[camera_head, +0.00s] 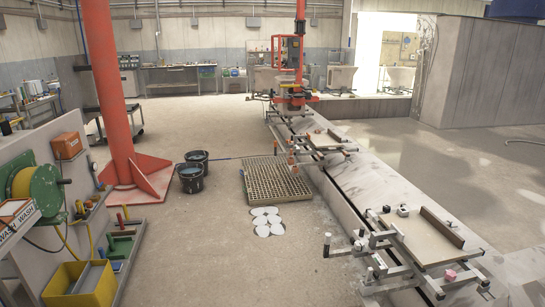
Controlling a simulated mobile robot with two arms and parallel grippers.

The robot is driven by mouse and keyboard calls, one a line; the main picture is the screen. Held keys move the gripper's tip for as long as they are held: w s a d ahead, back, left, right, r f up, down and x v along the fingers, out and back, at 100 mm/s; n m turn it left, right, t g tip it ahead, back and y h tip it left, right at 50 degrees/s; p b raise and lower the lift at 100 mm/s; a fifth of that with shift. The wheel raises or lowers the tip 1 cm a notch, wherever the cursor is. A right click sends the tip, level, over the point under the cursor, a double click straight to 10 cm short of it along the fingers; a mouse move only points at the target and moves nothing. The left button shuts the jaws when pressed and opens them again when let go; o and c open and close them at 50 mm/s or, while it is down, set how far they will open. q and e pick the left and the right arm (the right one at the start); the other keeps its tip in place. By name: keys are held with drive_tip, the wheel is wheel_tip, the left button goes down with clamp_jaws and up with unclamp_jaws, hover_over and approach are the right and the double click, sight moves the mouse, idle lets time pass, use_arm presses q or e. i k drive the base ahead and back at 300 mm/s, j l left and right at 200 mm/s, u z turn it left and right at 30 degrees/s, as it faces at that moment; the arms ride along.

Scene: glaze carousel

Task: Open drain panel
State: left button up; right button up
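A rectangular floor grate (273,181) with rows of openings lies in the middle of the floor, left of the long rail track. It is the only thing here that looks like a drain panel, but I cannot be sure that it is one. It appears to lie flat, and I see no lifted edge. Several white round discs (265,221) lie on the floor just in front of it. Neither of my grippers is in view.
Two dark buckets (190,178) stand left of the grate, with a thin blue rod by them. A wash station with a green hose reel (37,191) is at left. Track carriages (430,240) flank the right. The front-middle floor is clear.

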sight(255, 183)
drive_tip(key=i, duration=0.65)
drive_tip(key=i+u, duration=0.1)
drive_tip(key=i, duration=0.6)
drive_tip(key=i+l+u, duration=0.1)
drive_tip(key=i, duration=0.55)
drive_tip(key=i+l, duration=0.1)
drive_tip(key=i, duration=0.55)
drive_tip(key=i+l+u, duration=0.1)
drive_tip(key=i, duration=0.55)
drive_tip(key=i+l, duration=0.15)
drive_tip(key=i, duration=0.5)
drive_tip(key=i+j+z, duration=0.15)
drive_tip(key=i, duration=0.3)
drive_tip(key=i+j+z, duration=0.15)
drive_tip(key=i+j, duration=0.15)
drive_tip(key=i, duration=0.15)
